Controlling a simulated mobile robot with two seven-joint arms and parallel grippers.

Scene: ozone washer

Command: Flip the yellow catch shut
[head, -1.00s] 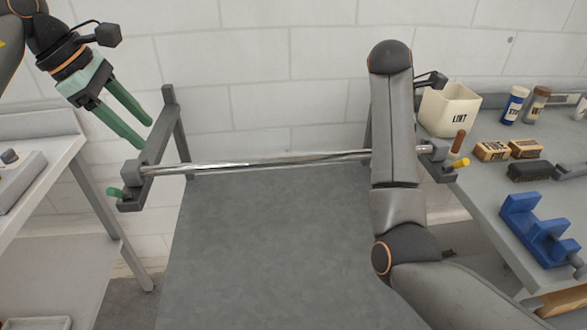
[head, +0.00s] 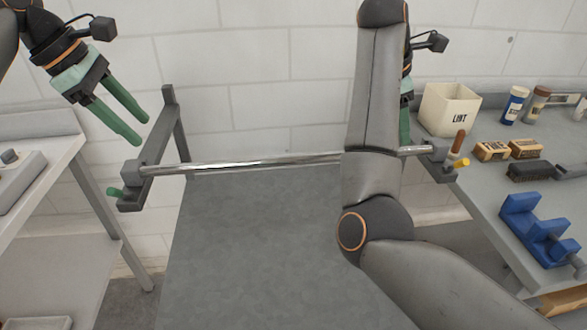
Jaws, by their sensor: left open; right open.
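The yellow catch (head: 462,163) is a small yellow-tipped piece at the right end of the frame, beside a grey block and a brown upright handle (head: 458,141). A shiny metal rod (head: 250,163) lies across the frame between its two end blocks. A green-tipped piece (head: 115,191) sits at the left end. My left gripper (head: 138,127) has green fingers, open and empty, above the rod's left end. My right gripper (head: 405,112) is mostly hidden behind my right arm; only a strip of green shows, left of the yellow catch and apart from it.
The right bench holds a white LINT box (head: 450,110), bottles (head: 514,104), small boxes (head: 491,151), a dark brush (head: 530,171) and a blue holder (head: 535,230). A grey table (head: 55,150) stands at left. The grey panel (head: 260,250) below the rod is bare.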

